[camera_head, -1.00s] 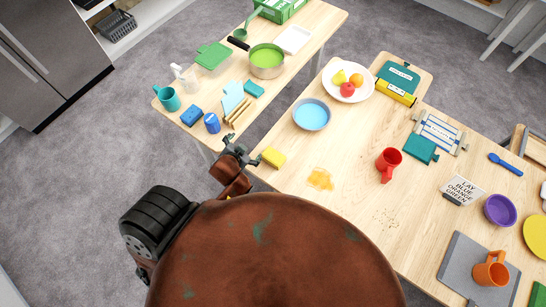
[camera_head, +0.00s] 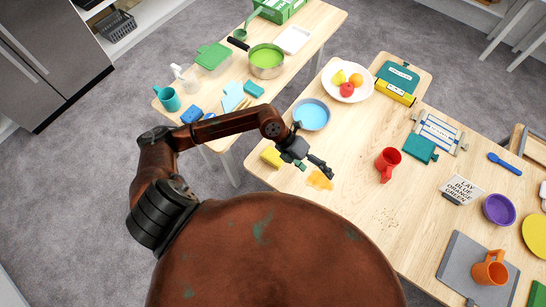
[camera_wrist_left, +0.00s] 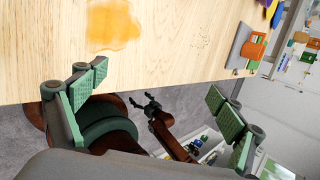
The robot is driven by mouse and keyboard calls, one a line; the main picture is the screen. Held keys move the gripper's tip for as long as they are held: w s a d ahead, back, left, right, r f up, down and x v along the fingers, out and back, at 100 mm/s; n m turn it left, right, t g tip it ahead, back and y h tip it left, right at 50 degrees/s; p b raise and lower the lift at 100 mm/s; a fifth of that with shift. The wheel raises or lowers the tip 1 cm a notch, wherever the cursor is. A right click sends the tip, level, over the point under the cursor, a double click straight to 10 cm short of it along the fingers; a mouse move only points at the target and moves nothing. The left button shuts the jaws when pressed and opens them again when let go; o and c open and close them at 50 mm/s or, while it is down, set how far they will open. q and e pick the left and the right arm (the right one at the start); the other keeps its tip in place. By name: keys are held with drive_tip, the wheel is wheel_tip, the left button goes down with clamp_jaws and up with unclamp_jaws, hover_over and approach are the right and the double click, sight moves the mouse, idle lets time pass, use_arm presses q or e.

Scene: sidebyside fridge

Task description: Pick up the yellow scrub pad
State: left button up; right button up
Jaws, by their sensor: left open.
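The yellow scrub pad (camera_head: 271,157) lies flat at the near left edge of the right-hand table in the head view. My left gripper (camera_head: 314,166) is open and empty, to the right of the pad and above the table, close to an orange spill (camera_head: 319,180). In the left wrist view its green-padded fingers (camera_wrist_left: 160,105) are wide apart with nothing between them. The pad does not show there, but the spill (camera_wrist_left: 113,27) does. My right gripper (camera_wrist_left: 145,103) shows small in the left wrist view, below the table edge, its fingers apart.
A blue bowl (camera_head: 311,115) stands behind my left gripper, and a red mug (camera_head: 388,164) stands to its right. A fruit plate (camera_head: 347,84) is farther back. A second table (camera_head: 226,148) is at the left, with a gap between the tables. Crumbs (camera_head: 386,217) lie nearer.

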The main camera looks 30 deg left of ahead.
use_arm(q)
drive_tip(key=a+f+y, duration=0.3)
drive_tip(key=a, duration=0.4)
drive_tip(key=g+y, duration=0.1)
drive_tip(key=y, duration=0.4)
hover_over(273, 156)
drive_tip(key=shift+s+d+f, duration=0.15)
drive_tip(key=shift+f, duration=0.4)
drive_tip(key=shift+s+d+f, duration=0.15)
drive_tip(key=shift+f, duration=0.4)
drive_tip(key=shift+a+f, duration=0.3)
drive_tip(key=shift+f, duration=0.25)
drive_tip(key=shift+a+f, duration=0.25)
drive_tip(key=shift+f, duration=0.3)
drive_tip(key=f, duration=0.5)
drive_tip(key=shift+w+d+f, duration=0.25)
drive_tip(key=shift+w+f, duration=0.05)
drive_tip(key=shift+w, duration=0.05)
drive_tip(key=shift+c, duration=0.3)
drive_tip(key=c, duration=1.1)
